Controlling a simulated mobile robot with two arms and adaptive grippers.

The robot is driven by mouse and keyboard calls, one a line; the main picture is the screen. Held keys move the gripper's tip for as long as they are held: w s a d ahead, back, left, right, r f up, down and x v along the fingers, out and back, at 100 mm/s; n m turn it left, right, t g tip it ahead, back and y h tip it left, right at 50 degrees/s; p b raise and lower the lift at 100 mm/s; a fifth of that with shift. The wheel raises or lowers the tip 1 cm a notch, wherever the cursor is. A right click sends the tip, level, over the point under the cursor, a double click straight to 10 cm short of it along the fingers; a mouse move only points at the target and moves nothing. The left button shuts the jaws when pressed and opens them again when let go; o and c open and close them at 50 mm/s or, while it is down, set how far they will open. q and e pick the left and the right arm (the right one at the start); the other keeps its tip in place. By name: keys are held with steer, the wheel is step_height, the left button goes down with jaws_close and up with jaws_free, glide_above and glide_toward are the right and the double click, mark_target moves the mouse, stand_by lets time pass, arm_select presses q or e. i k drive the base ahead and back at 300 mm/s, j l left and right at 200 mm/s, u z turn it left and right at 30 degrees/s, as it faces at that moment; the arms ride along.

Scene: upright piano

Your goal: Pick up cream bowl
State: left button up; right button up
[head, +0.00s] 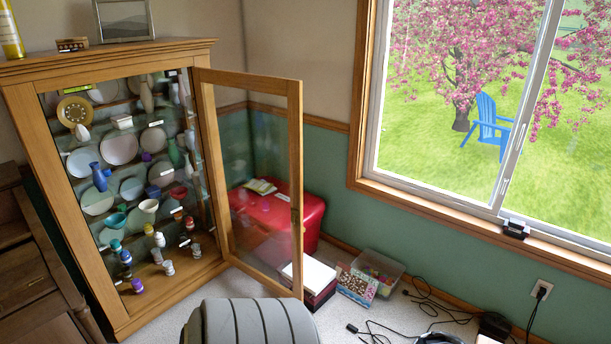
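A small cream bowl (148,206) stands on a shelf inside the wooden display cabinet (112,49), near the middle of the shelf. A teal bowl (117,220) is to its left, and a small red bowl (179,192) is to its right. A blue vase (99,176) stands up and to the left of it. The cabinet's glass door (296,190) is swung open to the right. Neither of my grippers shows in the head view, so I cannot see whether they are open or shut.
Several plates and small figurines crowd the shelves around the bowl. A red chest (312,213) stands behind the open door. A clear plastic bin (377,270), a white-topped box (310,275) and loose black cables (425,297) lie on the floor to the right.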

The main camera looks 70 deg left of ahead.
mark_target(149, 206)
steer(key=u, duration=3.45)
steer(key=i+l+u, duration=0.35)
steer(key=i+l, duration=0.7)
steer(key=i, duration=0.45)
steer(key=i+l+u, duration=0.35)
steer(key=i+l, duration=1)
steer(key=l, duration=0.05)
